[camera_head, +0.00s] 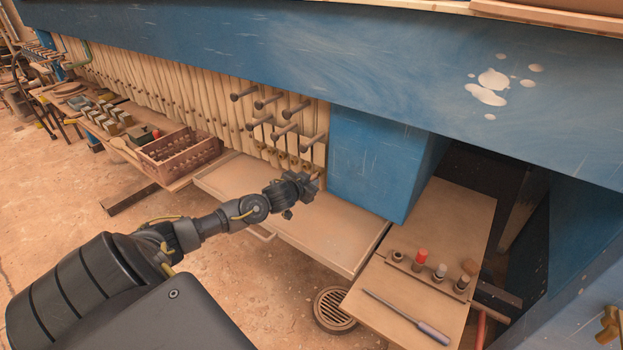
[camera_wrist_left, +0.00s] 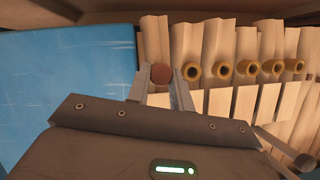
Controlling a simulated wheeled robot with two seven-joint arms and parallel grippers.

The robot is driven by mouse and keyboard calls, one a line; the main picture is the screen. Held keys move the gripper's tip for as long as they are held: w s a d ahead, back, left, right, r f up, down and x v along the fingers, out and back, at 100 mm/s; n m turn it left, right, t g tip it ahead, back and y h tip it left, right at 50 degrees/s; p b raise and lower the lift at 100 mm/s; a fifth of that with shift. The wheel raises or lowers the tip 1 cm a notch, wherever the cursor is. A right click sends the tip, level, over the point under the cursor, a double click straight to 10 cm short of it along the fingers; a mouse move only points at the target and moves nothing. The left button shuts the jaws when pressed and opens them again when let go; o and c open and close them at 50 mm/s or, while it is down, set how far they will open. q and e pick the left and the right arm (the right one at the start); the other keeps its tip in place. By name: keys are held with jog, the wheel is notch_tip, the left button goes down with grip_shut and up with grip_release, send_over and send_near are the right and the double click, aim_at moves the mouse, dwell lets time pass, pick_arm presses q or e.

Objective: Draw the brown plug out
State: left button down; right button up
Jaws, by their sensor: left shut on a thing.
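The brown plug (camera_wrist_left: 161,73) shows as a round reddish-brown end between the fingers of my left gripper (camera_wrist_left: 161,88) in the left wrist view. The gripper is shut on it. The plug is at the left end of the row of brass outlets (camera_wrist_left: 222,69); how deep it sits in its outlet is hidden. In the head view my left gripper (camera_head: 315,180) is at the lower edge of the pale press plates, just left of the blue block, and the plug is barely visible there. My right gripper is not in view.
Dark rods (camera_head: 285,130) stick out above the gripper. A pale drip tray (camera_head: 330,232) lies below. The blue block (camera_head: 370,165) stands close on the right. A side board (camera_head: 390,300) carries a rack of several plugs (camera_head: 430,272) and a screwdriver (camera_head: 408,317).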

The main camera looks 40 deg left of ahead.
pick_arm(q)
jog(key=shift+s+d+p, duration=0.2)
jog(key=shift+s+p, duration=0.85)
jog(key=shift+s, duration=0.95)
notch_tip(320, 180, up, 8)
jog(key=p, duration=0.8)
jog(key=shift+f, duration=0.2)
